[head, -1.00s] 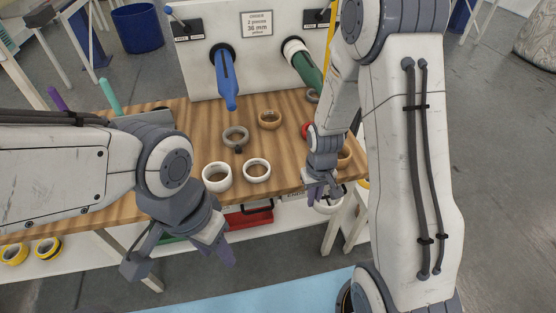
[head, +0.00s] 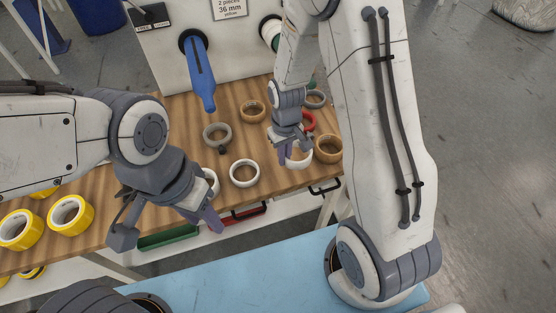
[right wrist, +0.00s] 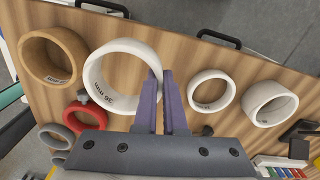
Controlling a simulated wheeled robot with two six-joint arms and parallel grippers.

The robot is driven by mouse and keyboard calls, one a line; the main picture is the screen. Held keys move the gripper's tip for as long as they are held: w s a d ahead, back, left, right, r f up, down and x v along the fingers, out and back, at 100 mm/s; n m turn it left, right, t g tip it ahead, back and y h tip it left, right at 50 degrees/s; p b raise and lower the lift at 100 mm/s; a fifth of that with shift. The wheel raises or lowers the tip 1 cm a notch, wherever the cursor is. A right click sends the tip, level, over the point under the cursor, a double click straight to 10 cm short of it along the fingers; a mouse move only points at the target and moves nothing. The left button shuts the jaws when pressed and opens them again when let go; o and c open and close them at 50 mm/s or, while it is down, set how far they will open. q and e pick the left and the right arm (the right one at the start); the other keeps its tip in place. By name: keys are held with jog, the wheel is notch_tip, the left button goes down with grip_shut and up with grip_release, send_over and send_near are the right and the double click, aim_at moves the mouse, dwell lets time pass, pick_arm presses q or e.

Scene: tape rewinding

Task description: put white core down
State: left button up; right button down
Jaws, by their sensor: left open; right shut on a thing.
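My right gripper (head: 285,157) is shut on the wall of a white core (head: 301,163) at the right front of the wooden table. In the right wrist view this white core (right wrist: 103,98) shows a "36 mm" marking, with the purple fingers at its right side. I cannot tell whether it touches the tabletop. A second white core (head: 245,184) lies on the table to its left. A third white core (head: 212,178) is partly hidden behind my left gripper (head: 204,219), which is open and empty near the table's front edge.
A brown core (head: 328,155) lies close right of the held core, with a red core (head: 309,121) behind. A grey core (head: 217,141) and a tan core (head: 252,118) lie further back. A blue spindle (head: 201,78) juts over the table. Yellow tape rolls (head: 70,216) are at left.

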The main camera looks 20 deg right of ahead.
aim_at(277, 170)
jog(key=shift+w+a+f, duration=0.4)
jog(key=shift+w+f, duration=0.05)
jog(key=shift+w, duration=0.2)
jog(key=shift+w+a+f, duration=0.35)
jog(key=shift+w+f, duration=0.1)
jog(key=shift+w, duration=0.15)
jog(key=shift+f+p, duration=0.45)
jog(key=shift+f, duration=1.55)
jog(key=shift+f, duration=0.1)
jog(key=c, duration=1)
grip_release()
